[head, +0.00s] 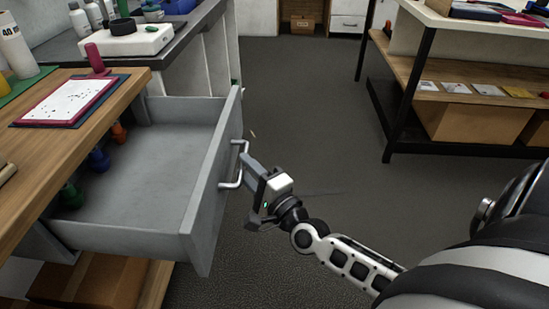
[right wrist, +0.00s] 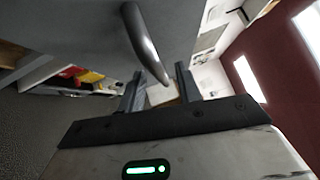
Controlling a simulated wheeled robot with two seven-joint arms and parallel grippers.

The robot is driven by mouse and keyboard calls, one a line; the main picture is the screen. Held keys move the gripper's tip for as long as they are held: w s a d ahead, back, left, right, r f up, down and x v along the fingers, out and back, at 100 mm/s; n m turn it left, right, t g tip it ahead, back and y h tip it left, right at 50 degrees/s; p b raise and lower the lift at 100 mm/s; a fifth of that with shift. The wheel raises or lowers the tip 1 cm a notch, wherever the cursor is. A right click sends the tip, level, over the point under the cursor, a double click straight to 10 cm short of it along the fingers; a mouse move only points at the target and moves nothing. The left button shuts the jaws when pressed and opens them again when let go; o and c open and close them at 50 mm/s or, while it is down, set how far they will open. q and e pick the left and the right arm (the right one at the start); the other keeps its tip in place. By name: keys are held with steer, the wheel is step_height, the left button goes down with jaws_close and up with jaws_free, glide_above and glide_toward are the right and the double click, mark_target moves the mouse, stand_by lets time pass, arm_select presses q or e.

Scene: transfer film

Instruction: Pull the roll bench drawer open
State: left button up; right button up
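The grey drawer (head: 150,185) of the roll bench (head: 120,88) stands well out from under the wooden top in the head view. Its front panel (head: 212,185) carries a metal bar handle (head: 237,168), which also shows close up in the right wrist view (right wrist: 146,45). My right gripper (head: 252,172) is at the handle, just outside the front panel. In the right wrist view its two fingers (right wrist: 158,92) are apart, with the handle's end seen between them. Whether they touch the bar I cannot tell. My left gripper is not in view.
A framed sheet (head: 68,101) lies on the bench top. A shelf unit (head: 440,75) with a cardboard box stands at right. The floor (head: 310,110) between is clear.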

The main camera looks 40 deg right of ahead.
arm_select(q)
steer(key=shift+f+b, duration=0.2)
steer(key=shift+b, duration=0.35)
arm_select(e)
steer(key=s+d+f, duration=0.1)
steer(key=s+f, duration=0.1)
steer(key=s, duration=1.2)
